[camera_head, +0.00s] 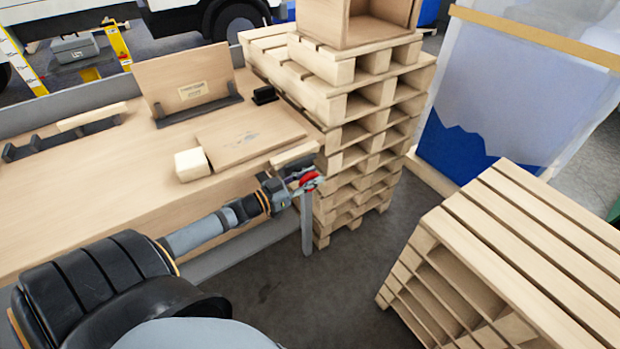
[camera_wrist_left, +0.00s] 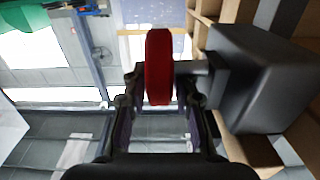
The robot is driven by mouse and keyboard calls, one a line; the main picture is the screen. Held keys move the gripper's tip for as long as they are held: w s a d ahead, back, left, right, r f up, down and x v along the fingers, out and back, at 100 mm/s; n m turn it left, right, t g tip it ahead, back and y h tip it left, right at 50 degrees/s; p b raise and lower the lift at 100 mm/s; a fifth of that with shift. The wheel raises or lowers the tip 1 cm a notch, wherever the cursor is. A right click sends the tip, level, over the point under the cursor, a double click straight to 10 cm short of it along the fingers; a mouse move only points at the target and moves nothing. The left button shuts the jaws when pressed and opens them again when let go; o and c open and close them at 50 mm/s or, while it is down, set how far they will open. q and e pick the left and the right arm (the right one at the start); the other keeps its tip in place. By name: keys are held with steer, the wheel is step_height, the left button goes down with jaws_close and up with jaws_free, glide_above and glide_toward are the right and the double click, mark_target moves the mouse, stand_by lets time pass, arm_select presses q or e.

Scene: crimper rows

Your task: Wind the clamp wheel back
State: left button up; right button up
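The clamp wheel is a small red disc (camera_head: 309,181) at the front right corner of the wooden workbench (camera_head: 90,215). My left gripper (camera_head: 300,182) is at the wheel and hides part of it. In the left wrist view the red wheel (camera_wrist_left: 158,66) stands edge-on between the two fingertips of my left gripper (camera_wrist_left: 160,88). The fingers are apart on either side of it, with narrow gaps showing. A grey shaft (camera_wrist_left: 190,67) joins the wheel to a dark grey clamp body (camera_wrist_left: 262,75) at right. My right gripper is in neither view.
A tall pallet stack (camera_head: 350,130) stands close behind the bench corner. Another wooden pallet stack (camera_head: 530,235) is at the front right. A pale block (camera_head: 192,164) and a flat board (camera_head: 240,137) lie on the bench. The floor (camera_head: 330,290) between bench and front stack is clear.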

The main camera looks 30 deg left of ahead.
arm_select(q)
jaws_close()
steer(key=shift+f+t, duration=0.1)
steer(key=shift+t, duration=0.2)
steer(key=shift+s+t+h, duration=0.1)
steer(key=shift+t+h, duration=0.3)
steer(key=shift+o, duration=2.4)
jaws_free()
steer(key=v, duration=1.2)
